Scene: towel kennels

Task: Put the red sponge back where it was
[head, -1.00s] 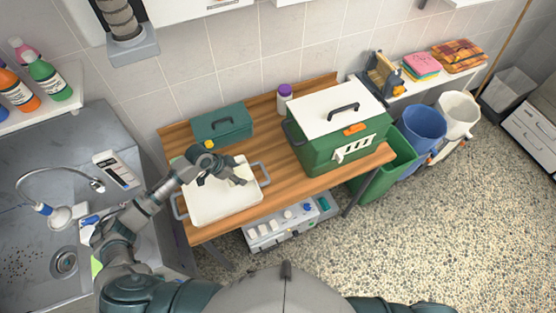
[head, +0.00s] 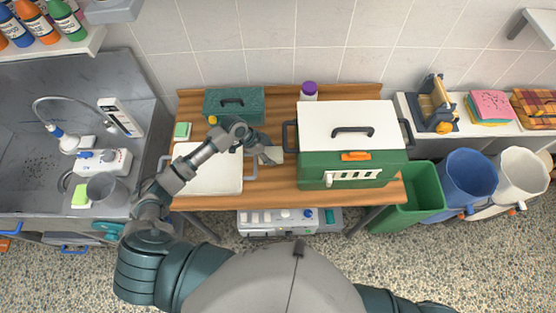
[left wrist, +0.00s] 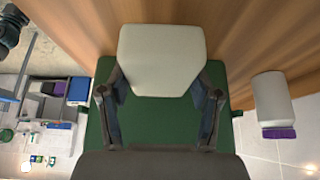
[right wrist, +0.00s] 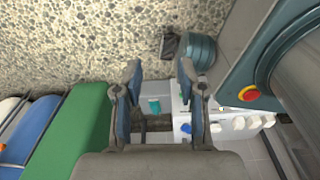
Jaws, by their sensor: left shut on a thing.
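My left gripper (head: 260,147) is over the wooden table between the white tray (head: 220,183) and the green carrier with a white lid (head: 350,121). It is shut on a pale, flat, angular piece (left wrist: 162,58), which also shows in the head view (head: 271,155). I cannot make out a red sponge for certain. A pink flat piece (head: 491,103) tops a coloured stack on the right shelf. My right gripper (right wrist: 159,75) is in its wrist view only, with its fingers apart and nothing between them.
A dark green toolbox (head: 234,104) and a purple-capped bottle (head: 309,92) stand at the table's back. A green-and-white sponge (head: 182,131) is at its left end, near the sink (head: 60,85). Green (head: 412,200), blue (head: 465,176) and white (head: 520,175) bins stand right.

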